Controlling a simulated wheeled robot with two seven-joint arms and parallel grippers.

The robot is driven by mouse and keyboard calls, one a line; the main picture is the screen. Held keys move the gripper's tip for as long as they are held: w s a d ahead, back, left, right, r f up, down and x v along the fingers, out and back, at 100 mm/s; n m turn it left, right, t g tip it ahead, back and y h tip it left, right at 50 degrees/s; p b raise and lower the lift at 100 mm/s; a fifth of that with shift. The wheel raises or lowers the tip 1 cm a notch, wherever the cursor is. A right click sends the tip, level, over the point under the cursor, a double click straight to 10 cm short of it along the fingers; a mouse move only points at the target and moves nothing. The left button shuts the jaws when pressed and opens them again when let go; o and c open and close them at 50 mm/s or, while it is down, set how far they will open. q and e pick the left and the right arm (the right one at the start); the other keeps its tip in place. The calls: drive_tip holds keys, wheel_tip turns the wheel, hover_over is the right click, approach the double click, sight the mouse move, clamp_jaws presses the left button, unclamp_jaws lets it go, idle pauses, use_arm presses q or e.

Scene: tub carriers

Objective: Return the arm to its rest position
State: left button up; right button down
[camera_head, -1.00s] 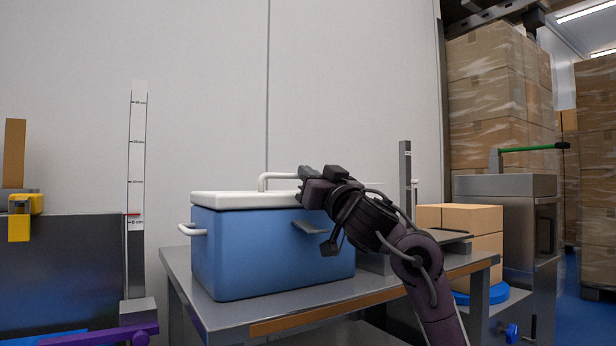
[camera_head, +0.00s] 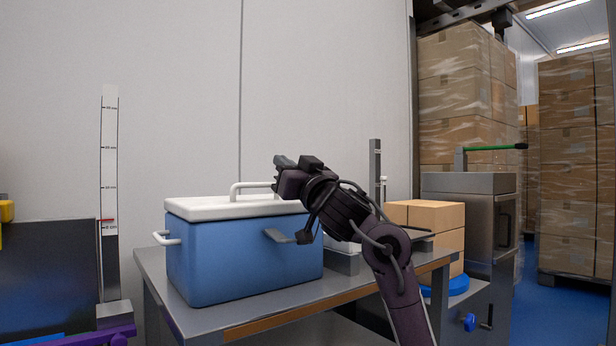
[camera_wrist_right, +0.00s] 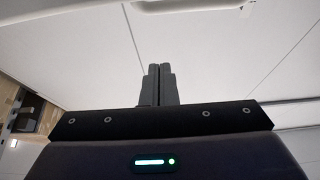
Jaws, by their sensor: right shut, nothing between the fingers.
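My right gripper (camera_head: 284,162) is at the end of the dark arm that comes up from the lower right. It is raised in front of the pale wall, over the right part of the blue tub's lid in the picture. In the right wrist view its two grey fingers (camera_wrist_right: 157,84) are together with nothing between them. The blue tub (camera_head: 245,260) has a white lid (camera_head: 215,208) on it, with a white handle on top. The tub stands upright on a grey table. My left gripper does not show.
The grey table (camera_head: 240,318) has a brown front edge. To the right are cardboard boxes (camera_head: 440,216), a steel cabinet (camera_head: 475,184) with a green lever and tall wrapped box stacks (camera_head: 450,90). A measuring post (camera_head: 109,160) stands at the left. Blue floor shows at far right.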

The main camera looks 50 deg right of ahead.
drive_tip(key=f+v, duration=0.1)
drive_tip(key=v, duration=0.7)
drive_tip(key=shift+w+d+f, duration=0.15)
drive_tip(key=shift+d+f, duration=0.05)
drive_tip(key=shift+f, duration=0.2)
